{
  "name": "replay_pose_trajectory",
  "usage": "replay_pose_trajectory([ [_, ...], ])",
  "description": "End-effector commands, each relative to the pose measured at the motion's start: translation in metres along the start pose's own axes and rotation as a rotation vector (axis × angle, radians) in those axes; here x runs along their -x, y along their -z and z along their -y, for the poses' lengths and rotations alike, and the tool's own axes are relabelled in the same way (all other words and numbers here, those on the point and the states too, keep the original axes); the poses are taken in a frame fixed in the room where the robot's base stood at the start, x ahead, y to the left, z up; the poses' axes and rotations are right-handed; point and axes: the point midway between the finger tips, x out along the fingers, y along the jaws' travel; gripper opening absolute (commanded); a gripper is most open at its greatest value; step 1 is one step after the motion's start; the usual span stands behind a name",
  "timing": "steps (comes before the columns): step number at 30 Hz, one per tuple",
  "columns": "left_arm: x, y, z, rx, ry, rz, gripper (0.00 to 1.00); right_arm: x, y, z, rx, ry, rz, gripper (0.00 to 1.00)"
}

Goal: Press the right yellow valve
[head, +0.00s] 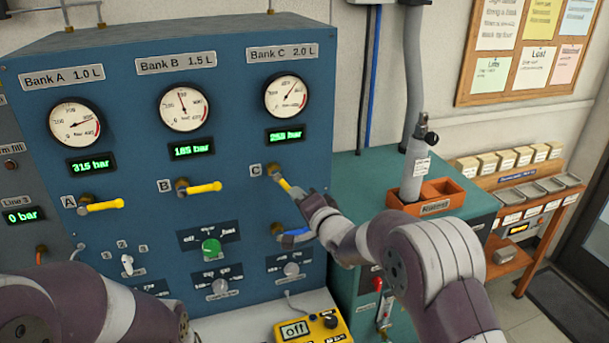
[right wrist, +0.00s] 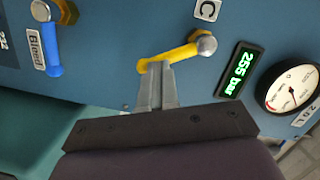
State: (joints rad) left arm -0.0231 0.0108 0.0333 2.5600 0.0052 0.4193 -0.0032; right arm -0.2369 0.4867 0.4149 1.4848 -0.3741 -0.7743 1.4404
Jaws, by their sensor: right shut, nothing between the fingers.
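The right yellow valve (head: 286,184), labelled C, is on the blue panel below the Bank C gauge. Its handle slants down to the right in the head view, while the A and B handles lie nearly level. My right gripper (head: 300,195) is at the handle's free end. In the right wrist view, the shut, empty fingertips (right wrist: 156,68) meet or overlap the outer end of the yellow handle (right wrist: 172,56); firm contact cannot be told. My left arm shows at lower left, but its gripper is out of view.
Yellow valves A (head: 104,206) and B (head: 203,187) sit to the left. A blue bleed lever (head: 296,237) is below valve C, close to my right arm. A yellow meter (head: 312,328) stands in front; an orange tray (head: 440,190) is at right.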

Motion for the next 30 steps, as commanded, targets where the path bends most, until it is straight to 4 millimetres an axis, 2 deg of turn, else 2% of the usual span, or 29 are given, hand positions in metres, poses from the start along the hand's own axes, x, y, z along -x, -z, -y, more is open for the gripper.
replay_pose_trajectory([
  [19, -0.018, -0.002, 0.000, 0.000, 0.000, 0.000, 0.71, -0.003, -0.017, -0.005, -0.268, 0.054, 0.001, 0.00],
  [30, -0.017, -0.002, 0.000, 0.000, 0.000, 0.000, 0.71, -0.004, -0.017, -0.002, -0.283, 0.057, 0.000, 0.00],
])
